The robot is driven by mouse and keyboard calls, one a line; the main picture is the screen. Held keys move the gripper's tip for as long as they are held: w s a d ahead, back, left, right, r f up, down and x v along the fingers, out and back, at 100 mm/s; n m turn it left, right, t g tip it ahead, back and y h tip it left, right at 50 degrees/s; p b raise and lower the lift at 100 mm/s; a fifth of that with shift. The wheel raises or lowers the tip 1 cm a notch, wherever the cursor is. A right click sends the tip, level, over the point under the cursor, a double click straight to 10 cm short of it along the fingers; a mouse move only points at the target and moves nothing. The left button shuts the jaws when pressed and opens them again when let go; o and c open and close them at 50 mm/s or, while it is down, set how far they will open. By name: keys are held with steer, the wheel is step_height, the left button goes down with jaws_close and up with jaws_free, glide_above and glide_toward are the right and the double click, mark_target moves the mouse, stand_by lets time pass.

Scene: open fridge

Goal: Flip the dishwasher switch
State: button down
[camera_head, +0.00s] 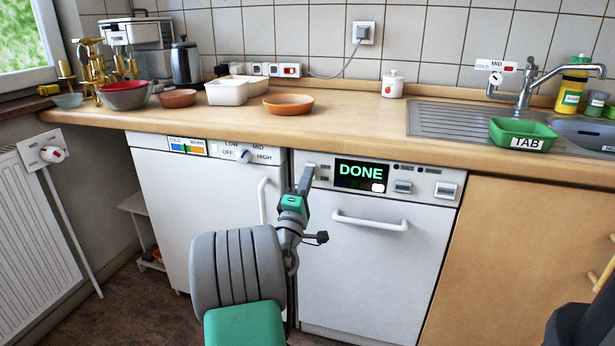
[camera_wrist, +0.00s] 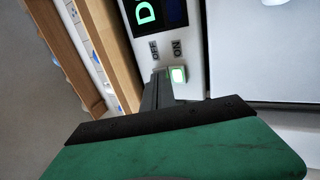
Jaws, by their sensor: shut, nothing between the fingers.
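The white dishwasher (camera_head: 360,260) stands under the counter, and its display (camera_head: 360,175) reads DONE in green. In the wrist view, its switch (camera_wrist: 178,75) glows pale green-white beneath the ON label, beside the OFF label. My gripper (camera_head: 308,175) is shut and empty at the left end of the dishwasher's control panel. In the wrist view, the fingertips (camera_wrist: 160,78) are right beside the lit part of the switch, on its OFF side, and hide part of it. I cannot tell whether they touch it.
The fridge or similar white appliance (camera_head: 210,215) with a knob (camera_head: 244,155) stands left of the dishwasher. The dishwasher's handle (camera_head: 370,220) sticks out below the panel. The wooden counter (camera_head: 345,125) overhangs above, with bowls and a sink (camera_head: 440,117). A radiator (camera_head: 35,245) is at far left.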

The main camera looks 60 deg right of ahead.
steer(key=r+p, duration=0.1)
steer(key=p, duration=0.2)
steer(key=shift+d+r+y+p, duration=0.15)
steer(key=shift+r+y+p, duration=0.05)
steer(key=shift+y+p, duration=0.1)
steer(key=s+a+b, duration=0.2)
steer(key=a+b, duration=0.1)
steer(key=a, duration=1.1)
steer(key=shift+f+b, duration=0.35)
steer(key=shift+b, duration=0.05)
